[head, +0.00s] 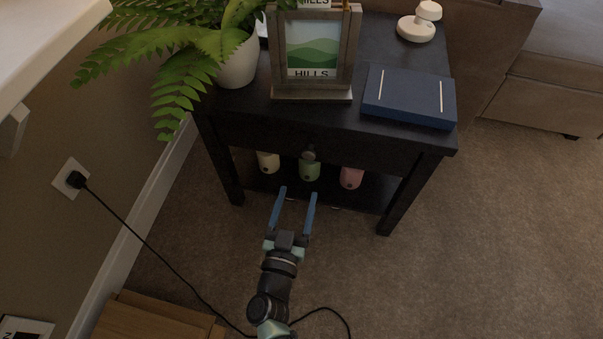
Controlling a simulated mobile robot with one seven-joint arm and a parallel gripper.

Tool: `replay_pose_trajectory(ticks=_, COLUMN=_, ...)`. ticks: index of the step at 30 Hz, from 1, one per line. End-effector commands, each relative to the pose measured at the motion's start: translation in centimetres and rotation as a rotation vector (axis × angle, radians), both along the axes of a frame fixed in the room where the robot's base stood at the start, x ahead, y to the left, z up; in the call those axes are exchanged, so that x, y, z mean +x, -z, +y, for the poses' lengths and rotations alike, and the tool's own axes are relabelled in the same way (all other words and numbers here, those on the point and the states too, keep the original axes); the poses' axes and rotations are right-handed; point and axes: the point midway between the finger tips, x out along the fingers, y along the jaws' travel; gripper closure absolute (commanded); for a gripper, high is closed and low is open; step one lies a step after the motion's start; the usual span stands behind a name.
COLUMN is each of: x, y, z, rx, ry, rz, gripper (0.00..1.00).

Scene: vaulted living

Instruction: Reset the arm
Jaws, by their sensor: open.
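My gripper (295,193) is open, with its two blue fingers apart and nothing between them. It reaches from the bottom of the head view toward the front of a dark side table (285,125). The fingertips appear just in front of the table's lower shelf, below a drawer with a round knob (309,155). A cream item (268,162), a green item (309,170) and a pink item (351,177) stand in a row on that shelf, beyond the fingertips. I cannot tell the exact gap between the fingers and the shelf.
On the table top are a potted fern (238,65), a framed hills picture (313,50), a dark blue box (408,97) and a white round object (417,28). A black cable (150,247) runs from a wall socket (70,179) across the floor. Carpet at right is clear.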

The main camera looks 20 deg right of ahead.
Motion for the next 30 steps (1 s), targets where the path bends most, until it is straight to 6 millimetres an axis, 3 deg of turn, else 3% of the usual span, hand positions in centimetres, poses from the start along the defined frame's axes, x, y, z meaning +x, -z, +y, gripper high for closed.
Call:
replay_pose_trajectory(ticks=6, x=-1.0, y=0.0, z=0.7, rx=-0.001, ry=-0.001, rz=-0.001, gripper=0.30)
replay_pose_trajectory(ticks=23, x=-0.8, y=-0.3, z=0.7, rx=0.000, ry=-0.003, rz=-0.006, gripper=0.30)
replay_pose_trajectory(ticks=26, x=0.7, y=-2.3, z=1.2, rx=0.002, ry=-0.035, rz=-0.047, gripper=0.30)
replay_pose_trajectory(ticks=29, x=3.5, y=-6.9, z=2.3, rx=0.004, ry=-0.107, rz=-0.130, gripper=0.30)
replay_pose_trajectory(ticks=30, x=4.8, y=-9.3, z=2.9, rx=0.003, ry=-0.145, rz=-0.172, gripper=0.30)
